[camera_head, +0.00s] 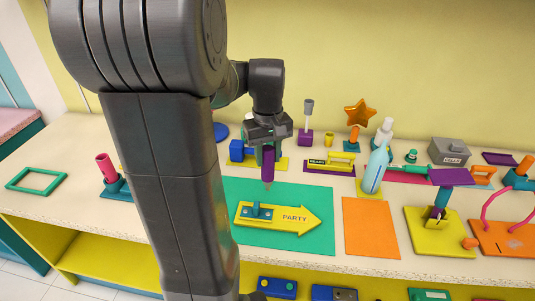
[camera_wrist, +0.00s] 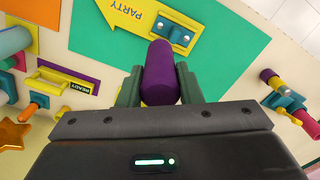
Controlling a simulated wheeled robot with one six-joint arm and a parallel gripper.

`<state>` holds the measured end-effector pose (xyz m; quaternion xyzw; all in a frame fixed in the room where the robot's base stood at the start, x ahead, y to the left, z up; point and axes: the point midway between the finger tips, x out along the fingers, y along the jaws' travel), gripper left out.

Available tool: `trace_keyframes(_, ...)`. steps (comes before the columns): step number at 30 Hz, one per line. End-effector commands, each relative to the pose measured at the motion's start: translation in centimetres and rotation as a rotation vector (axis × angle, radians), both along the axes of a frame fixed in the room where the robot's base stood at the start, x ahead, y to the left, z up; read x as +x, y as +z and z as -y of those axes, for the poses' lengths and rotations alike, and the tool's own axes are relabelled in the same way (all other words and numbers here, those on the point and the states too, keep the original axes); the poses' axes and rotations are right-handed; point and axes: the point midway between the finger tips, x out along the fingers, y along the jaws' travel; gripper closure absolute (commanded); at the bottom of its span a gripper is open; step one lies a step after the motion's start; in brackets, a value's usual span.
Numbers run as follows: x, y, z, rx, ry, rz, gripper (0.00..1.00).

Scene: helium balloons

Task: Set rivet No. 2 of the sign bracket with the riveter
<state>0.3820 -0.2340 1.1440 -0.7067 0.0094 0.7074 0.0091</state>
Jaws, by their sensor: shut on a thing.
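My gripper (camera_head: 268,150) is shut on the purple riveter (camera_head: 268,162), which hangs upright with its tip pointing down. In the wrist view the riveter (camera_wrist: 160,72) sits between the two green fingers. The yellow PARTY arrow sign (camera_head: 292,219) lies on a green mat (camera_head: 305,197). The teal bracket (camera_head: 258,211) is on the sign's left part, with small upright pins on it. The bracket also shows in the wrist view (camera_wrist: 175,33). The riveter tip is above and slightly behind the bracket, apart from it. Rivet numbers are not readable.
An orange mat (camera_head: 370,227) lies right of the green mat. Behind stand a yellow READY holder (camera_head: 330,165), a bottle (camera_head: 376,168) and a star balloon (camera_head: 360,113). A pink-and-teal tool (camera_head: 108,173) and a green frame (camera_head: 35,180) are at left.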

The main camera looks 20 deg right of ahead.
Motion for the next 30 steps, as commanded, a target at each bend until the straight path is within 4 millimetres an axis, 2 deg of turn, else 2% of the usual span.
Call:
trace_keyframes(10, 0.0, 0.1, 0.0, 0.000, 0.000, 0.001, 1.00)
trace_keyframes(17, 0.0, -1.5, 0.0, 0.000, 0.000, 0.001, 1.00)
trace_keyframes(30, -0.1, -5.9, 0.0, 0.000, 0.000, -0.001, 1.00)
